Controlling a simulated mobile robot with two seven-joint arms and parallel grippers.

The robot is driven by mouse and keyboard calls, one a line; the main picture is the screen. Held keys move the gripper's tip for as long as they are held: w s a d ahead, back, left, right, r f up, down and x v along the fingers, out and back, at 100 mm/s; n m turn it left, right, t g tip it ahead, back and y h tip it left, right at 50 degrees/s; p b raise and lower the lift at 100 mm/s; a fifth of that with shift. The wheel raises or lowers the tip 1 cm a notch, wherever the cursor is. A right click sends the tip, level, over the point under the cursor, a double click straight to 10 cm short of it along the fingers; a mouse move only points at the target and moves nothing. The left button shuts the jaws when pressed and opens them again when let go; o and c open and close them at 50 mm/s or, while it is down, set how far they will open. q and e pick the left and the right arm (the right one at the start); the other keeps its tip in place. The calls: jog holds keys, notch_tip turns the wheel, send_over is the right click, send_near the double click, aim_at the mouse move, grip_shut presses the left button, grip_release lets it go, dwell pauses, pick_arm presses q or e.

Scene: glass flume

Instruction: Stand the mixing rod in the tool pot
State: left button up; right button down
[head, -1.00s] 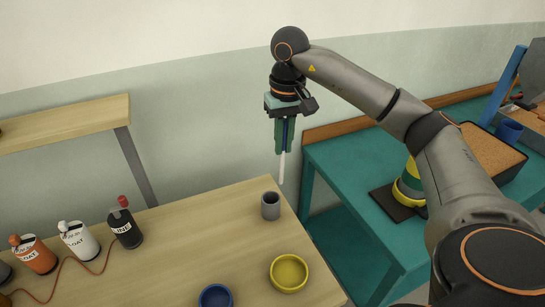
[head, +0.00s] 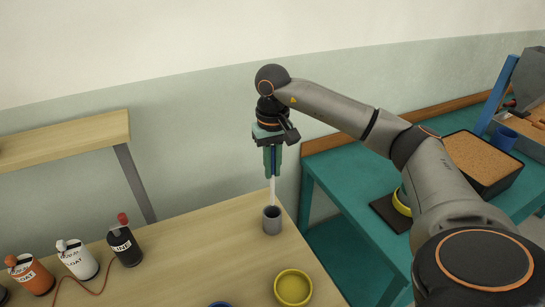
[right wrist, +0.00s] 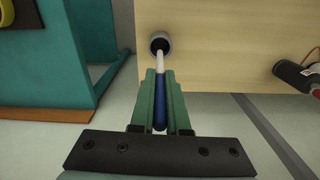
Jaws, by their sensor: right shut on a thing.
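The mixing rod has a blue handle (right wrist: 160,105) and a thin white shaft (head: 272,190). My right gripper (head: 272,174) is shut on the handle, with the shaft hanging down nearly upright. The tool pot (head: 272,221) is a grey open cup near the right end of the wooden table. The rod's lower end meets the pot's mouth in the head view. In the right wrist view the white tip also overlaps the opening of the pot (right wrist: 168,46), and I cannot tell how far inside it is. My left gripper is not in view.
A yellow bowl (head: 293,288) stands in front of the pot. Black (head: 125,246), white (head: 78,260) and orange (head: 32,275) bottles stand at the left. A teal bench (head: 340,182) lies to the right across a gap. The table around the pot is clear.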

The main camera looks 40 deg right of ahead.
aim_at(273, 147)
jog(key=shift+f+b, duration=3.2)
jog(key=shift+f, duration=1.2)
jog(key=c, duration=0.8)
grip_release()
jog(key=shift+c, duration=0.2)
notch_tip(273, 147, up, 12)
jog(key=p, duration=0.1)
jog(key=shift+r, duration=0.25)
